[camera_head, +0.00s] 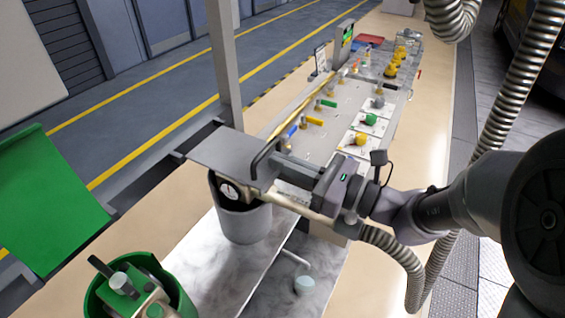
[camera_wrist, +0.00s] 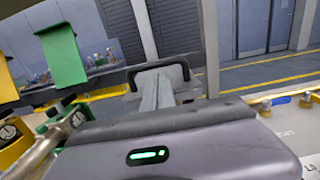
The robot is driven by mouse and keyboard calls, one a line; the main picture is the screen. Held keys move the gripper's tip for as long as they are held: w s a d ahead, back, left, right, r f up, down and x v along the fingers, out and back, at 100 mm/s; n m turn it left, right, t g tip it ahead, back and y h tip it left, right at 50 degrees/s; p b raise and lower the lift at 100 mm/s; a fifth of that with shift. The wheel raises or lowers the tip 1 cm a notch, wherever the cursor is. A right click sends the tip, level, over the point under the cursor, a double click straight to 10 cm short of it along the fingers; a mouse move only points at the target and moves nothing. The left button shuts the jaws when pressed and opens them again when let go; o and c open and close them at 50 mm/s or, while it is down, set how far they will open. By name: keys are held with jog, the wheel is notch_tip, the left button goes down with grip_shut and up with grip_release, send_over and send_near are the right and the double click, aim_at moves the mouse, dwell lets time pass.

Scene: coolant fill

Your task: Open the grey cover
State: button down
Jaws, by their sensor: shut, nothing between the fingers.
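The grey cover (camera_head: 225,152) is a flat plate lying roughly level over a grey round container (camera_head: 243,222). A dark bar handle (camera_head: 262,158) stands on the cover's right side. My gripper (camera_head: 285,165) reaches in from the right with its fingertips at the handle. In the wrist view the shut fingers (camera_wrist: 158,88) point at the dark handle (camera_wrist: 135,76), which frames them from behind. Nothing shows between the fingers. I cannot tell whether they touch the handle or the cover.
A raised green cover (camera_head: 45,195) and a green container (camera_head: 135,285) stand at the left. A grey post (camera_head: 224,65) rises behind the grey cover. A long bench (camera_head: 345,110) with coloured valves runs to the back. A ribbed hose (camera_head: 515,85) hangs at the right.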

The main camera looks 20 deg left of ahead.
jog(key=shift+a, duration=0.25)
jog(key=shift+r, duration=0.1)
